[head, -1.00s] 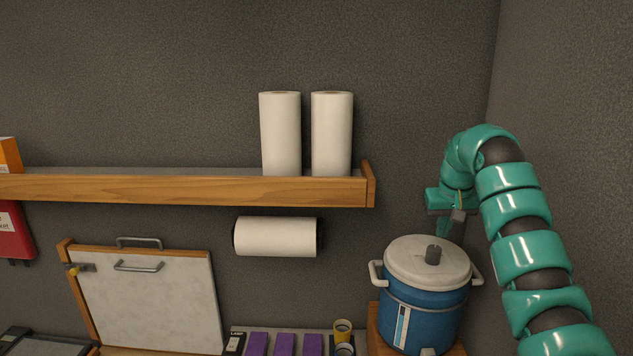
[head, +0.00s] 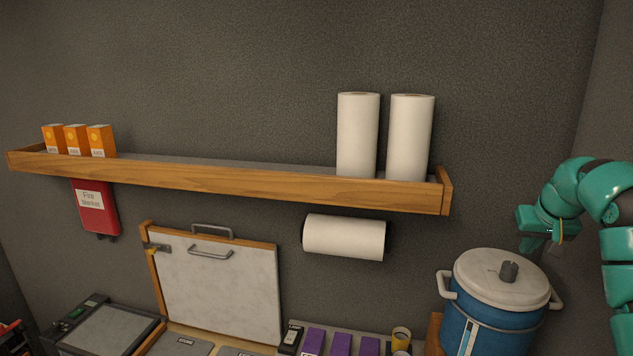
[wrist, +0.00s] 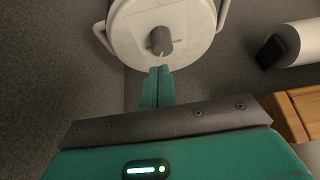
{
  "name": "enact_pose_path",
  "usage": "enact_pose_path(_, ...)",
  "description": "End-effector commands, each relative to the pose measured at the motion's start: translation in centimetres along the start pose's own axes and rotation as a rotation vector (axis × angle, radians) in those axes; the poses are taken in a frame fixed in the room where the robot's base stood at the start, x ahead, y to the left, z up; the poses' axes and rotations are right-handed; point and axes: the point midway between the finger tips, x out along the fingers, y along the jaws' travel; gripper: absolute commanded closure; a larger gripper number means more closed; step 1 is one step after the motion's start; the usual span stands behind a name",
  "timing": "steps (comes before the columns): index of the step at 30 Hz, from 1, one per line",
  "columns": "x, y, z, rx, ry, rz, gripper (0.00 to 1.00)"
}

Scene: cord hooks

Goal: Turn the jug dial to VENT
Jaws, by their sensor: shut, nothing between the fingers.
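The jug (head: 470,322) is a blue round container with a cream lid (head: 477,275) and side handles, at the lower right of the head view. Its dial (head: 508,271) is a dark grey knob on top of the lid. In the wrist view the dial (wrist: 162,41) shows a pale mark at its lower edge; the faint lettering on the lid (wrist: 190,20) is too small to read. My gripper (head: 530,244) is shut and empty, behind and above the lid's far edge. In the wrist view its teal fingertips (wrist: 159,70) point at the dial, apparently just short of it.
A wooden shelf (head: 230,184) holds two paper rolls (head: 358,135) and orange boxes (head: 76,140). Another roll (head: 344,237) hangs below it. A hinged white board (head: 220,290) leans on the wall.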

Motion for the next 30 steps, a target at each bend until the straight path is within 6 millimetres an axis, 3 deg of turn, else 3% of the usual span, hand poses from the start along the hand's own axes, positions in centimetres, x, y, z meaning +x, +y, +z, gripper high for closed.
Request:
enact_pose_path(8, 0.8, 0.3, 0.7, 0.005, 0.006, -0.003, 1.0)
enact_pose_path(21, 5.1, 0.3, 3.0, 0.006, 0.006, 0.0, 1.0)
enact_pose_path(30, 6.0, 0.3, 3.5, 0.005, 0.006, 0.0, 1.0)
